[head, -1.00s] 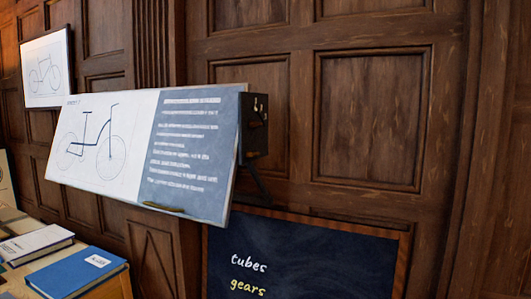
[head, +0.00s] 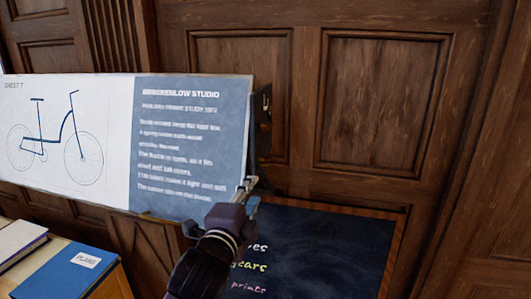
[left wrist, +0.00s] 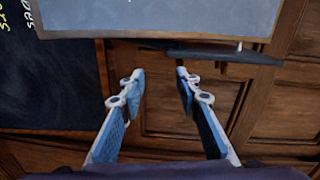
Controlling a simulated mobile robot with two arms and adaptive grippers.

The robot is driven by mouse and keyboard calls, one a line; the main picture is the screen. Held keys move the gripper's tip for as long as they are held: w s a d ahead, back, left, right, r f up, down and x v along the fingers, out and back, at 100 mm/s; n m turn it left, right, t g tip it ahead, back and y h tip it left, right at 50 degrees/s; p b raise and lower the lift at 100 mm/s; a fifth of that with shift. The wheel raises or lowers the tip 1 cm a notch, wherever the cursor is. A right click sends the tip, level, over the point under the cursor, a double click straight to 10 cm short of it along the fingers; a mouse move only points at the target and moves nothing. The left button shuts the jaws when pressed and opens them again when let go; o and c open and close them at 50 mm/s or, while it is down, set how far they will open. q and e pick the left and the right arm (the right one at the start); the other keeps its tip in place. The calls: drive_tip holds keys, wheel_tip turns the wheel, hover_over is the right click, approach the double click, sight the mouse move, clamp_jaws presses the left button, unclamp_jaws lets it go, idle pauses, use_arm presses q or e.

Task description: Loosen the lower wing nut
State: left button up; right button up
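The tilted drawing board (head: 190,150) carries a bicycle drawing and a text panel. A dark bracket (head: 263,125) stands at its right edge, with a small light fitting near its top. The lower wing nut cannot be made out; my left gripper (head: 247,197) covers the area at the board's lower right corner. In the left wrist view my left gripper (left wrist: 158,80) has its two fingers apart with nothing between them. The board's edge (left wrist: 160,35) and a dark bar (left wrist: 225,55) with a small pale pin lie beyond the fingertips. My right gripper is not in view.
A chalkboard (head: 335,245) with handwritten words stands below and right of the board. A blue book (head: 70,275) and another book (head: 18,240) lie on a table at lower left. Wood panelling (head: 385,100) fills the background.

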sight(264, 164)
use_arm(q)
drive_tip(key=shift+m+t+h, duration=0.3)
drive_tip(key=shift+m+t, duration=0.1)
drive_tip(key=shift+m, duration=0.3)
drive_tip(key=w+d+r+p, duration=0.1)
drive_tip(key=w, duration=0.1)
drive_tip(key=w+d+r+p, duration=0.1)
drive_tip(key=w, duration=0.2)
drive_tip(key=w+d+r+p, duration=0.1)
drive_tip(key=w, duration=0.1)
drive_tip(key=shift+w+r, duration=0.2)
drive_tip(key=shift+w+d+f, duration=0.1)
drive_tip(key=shift+w, duration=0.25)
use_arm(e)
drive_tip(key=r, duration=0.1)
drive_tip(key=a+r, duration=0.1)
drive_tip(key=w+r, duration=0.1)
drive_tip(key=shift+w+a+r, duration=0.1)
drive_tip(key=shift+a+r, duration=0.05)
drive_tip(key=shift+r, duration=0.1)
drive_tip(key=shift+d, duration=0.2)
use_arm(q)
drive_tip(key=shift+c, duration=0.7)
clamp_jaws()
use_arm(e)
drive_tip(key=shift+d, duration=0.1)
